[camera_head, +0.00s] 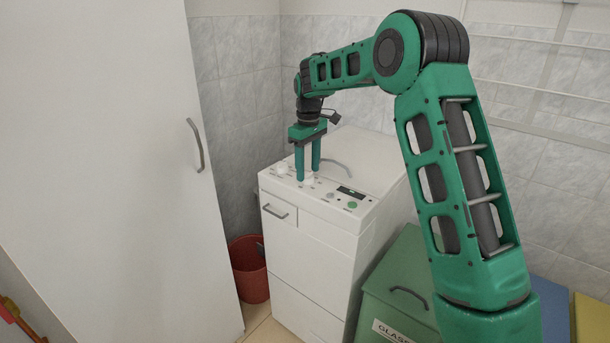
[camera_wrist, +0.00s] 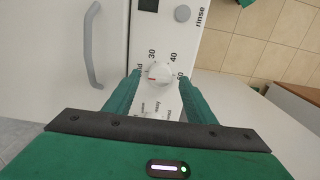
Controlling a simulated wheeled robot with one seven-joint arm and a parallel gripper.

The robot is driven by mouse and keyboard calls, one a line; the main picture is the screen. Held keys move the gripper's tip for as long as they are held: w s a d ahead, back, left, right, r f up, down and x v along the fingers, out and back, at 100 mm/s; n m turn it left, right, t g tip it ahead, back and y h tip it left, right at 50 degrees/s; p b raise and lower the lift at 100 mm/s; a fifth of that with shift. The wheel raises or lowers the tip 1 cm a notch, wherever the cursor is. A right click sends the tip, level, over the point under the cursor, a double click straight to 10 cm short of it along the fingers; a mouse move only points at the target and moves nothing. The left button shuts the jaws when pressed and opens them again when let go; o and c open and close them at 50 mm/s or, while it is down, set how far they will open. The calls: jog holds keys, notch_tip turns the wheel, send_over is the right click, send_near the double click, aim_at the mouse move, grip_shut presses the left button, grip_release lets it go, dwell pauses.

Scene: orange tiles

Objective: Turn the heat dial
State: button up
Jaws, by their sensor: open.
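The heat dial (camera_wrist: 158,73) is a white round knob with a red mark, ringed by printed numbers such as 30, 40 and 60. It sits on the control panel (camera_head: 330,200) on top of the white washing machine (camera_head: 322,250). My gripper (camera_head: 307,180) points down over the panel with its fingers apart. In the wrist view the dial lies between my two fingertips (camera_wrist: 160,82), with one finger on each side. I cannot tell whether either finger touches it. In the head view my fingers partly hide the dial.
Another white knob (camera_head: 281,169) is left of my fingers. A display (camera_head: 351,192) and a green button (camera_head: 352,205) are to the right. A tall white cabinet (camera_head: 110,150) stands left, a red bucket (camera_head: 249,270) beside the machine, and a green glass bin (camera_head: 400,285) to the right.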

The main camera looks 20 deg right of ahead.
jog(key=shift+f, duration=1)
jog(key=c, duration=1)
jog(key=shift+a, duration=0.2)
jog(key=shift+c, duration=0.2)
jog(key=shift+d, duration=0.1)
